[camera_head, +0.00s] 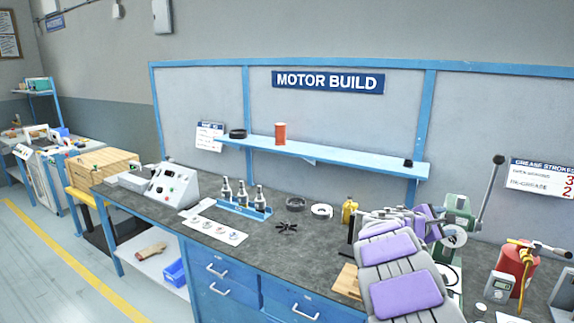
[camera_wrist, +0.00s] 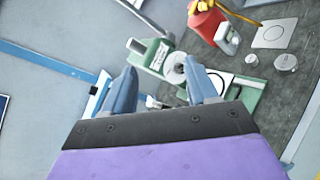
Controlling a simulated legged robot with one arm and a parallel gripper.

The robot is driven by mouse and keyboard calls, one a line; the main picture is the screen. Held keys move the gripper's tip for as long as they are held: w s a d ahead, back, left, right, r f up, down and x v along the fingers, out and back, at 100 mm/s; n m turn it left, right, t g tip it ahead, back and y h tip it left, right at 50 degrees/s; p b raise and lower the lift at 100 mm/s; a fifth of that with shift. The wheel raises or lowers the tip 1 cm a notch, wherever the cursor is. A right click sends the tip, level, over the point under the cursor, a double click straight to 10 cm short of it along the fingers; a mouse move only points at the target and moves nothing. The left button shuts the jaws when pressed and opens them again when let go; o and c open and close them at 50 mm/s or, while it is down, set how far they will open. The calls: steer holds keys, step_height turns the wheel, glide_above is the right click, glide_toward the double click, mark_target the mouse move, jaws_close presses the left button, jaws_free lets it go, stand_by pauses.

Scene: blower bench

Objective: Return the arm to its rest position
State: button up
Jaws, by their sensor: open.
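My arm, with purple panels, reaches out over the right part of the bench in the head view. My gripper (camera_wrist: 159,65) shows in the wrist view with its two blue-grey fingers apart and nothing between them. Beyond the fingers is a green bench machine (camera_wrist: 155,55) with a lever and a round pale disc; it also stands just past the end of my arm in the head view (camera_head: 463,216). I cannot tell the exact gap between fingers and machine. My arm hides part of the bench and of the machine.
A shelf (camera_head: 330,155) runs above the bench (camera_head: 280,250). Silver-topped parts stand in a blue rack (camera_head: 243,209); a sloped control box (camera_head: 173,186) is farther left.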

steer(key=s+a+f+m+g+y, duration=0.1)
steer(key=s+a+m+g+y, duration=0.3)
steer(key=s, duration=0.8)
steer(key=s+m+g+h, duration=0.15)
steer(key=s+m, duration=0.35)
steer(key=s, duration=0.7)
steer(key=s+a+f+m+g+y, duration=0.1)
steer(key=s+a+f+m+y, duration=0.2)
steer(key=s+a, duration=1)
steer(key=s+a+f+m+g+y, duration=0.2)
steer(key=s+a+f+y, duration=0.5)
steer(key=s+a, duration=0.5)
steer(key=s+m+y, duration=0.1)
steer(key=s, duration=0.2)
steer(key=shift+s+a+f, duration=0.2)
steer(key=shift+s+a, duration=0.1)
steer(key=shift+a, duration=0.05)
